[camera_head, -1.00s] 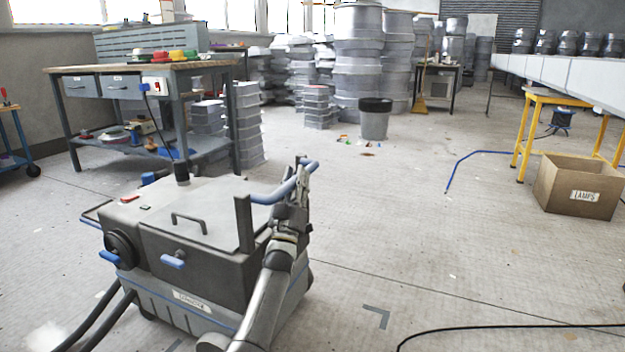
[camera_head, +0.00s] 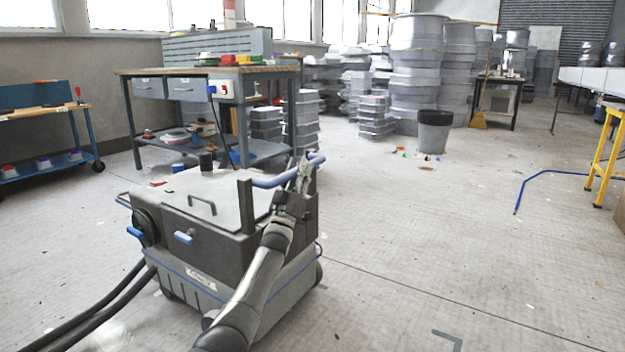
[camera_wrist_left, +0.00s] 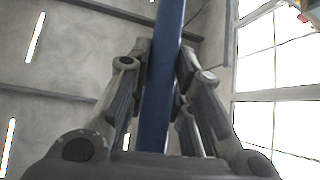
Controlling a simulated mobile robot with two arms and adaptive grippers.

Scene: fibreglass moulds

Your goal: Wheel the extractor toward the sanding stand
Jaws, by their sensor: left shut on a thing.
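The extractor (camera_head: 200,245) is a grey wheeled box with a pale lid, blue latches and dark hoses, standing on the floor in front of me. Its blue push handle (camera_head: 268,183) runs along the right side on dark posts. My left gripper (camera_head: 303,172) is shut on this handle. In the left wrist view the blue handle bar (camera_wrist_left: 163,85) passes between the gripper's fingers (camera_wrist_left: 160,75). The sanding stand is probably the grey bench (camera_head: 200,72) with a wooden top, drawers and coloured discs beyond the extractor, but I cannot be sure. My right gripper is out of view.
A blue trolley (camera_head: 45,113) stands at the left wall. Stacked grey moulds (camera_head: 415,70) and a dark bin (camera_head: 434,130) with small litter near it stand at the back. A blue hose (camera_head: 518,195) and yellow trestle (camera_head: 606,160) are at right. The middle floor is clear.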

